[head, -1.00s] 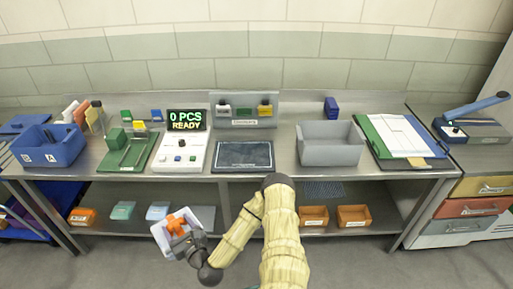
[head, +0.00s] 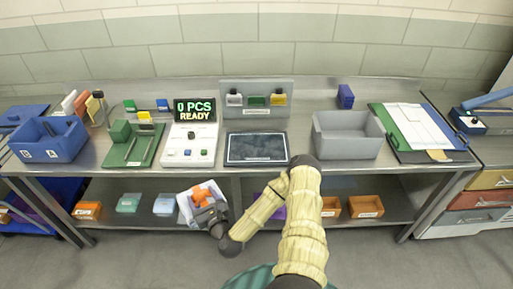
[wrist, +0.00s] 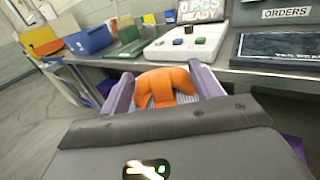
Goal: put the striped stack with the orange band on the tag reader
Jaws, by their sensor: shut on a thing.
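The striped stack with the orange band (wrist: 162,88) is between the two fingers of my gripper (wrist: 165,95) in the wrist view. Its orange band faces the camera, and grey stripes show beside it. In the head view the stack (head: 190,207) looks pale with an orange band on top, and my gripper (head: 208,208) is shut on it, in front of the lower shelf and below the bench top. The tag reader (head: 256,148) is a dark flat pad on the bench. Its dark slab also shows at the right of the wrist view (wrist: 280,48), with nothing seen on it.
A white console (head: 189,150) with a lit display reading "0 PCS READY" stands left of the reader. A grey bin (head: 347,148) stands to its right, and an upright grey panel (head: 256,110) behind it. The bench's front edge lies between my gripper and the reader.

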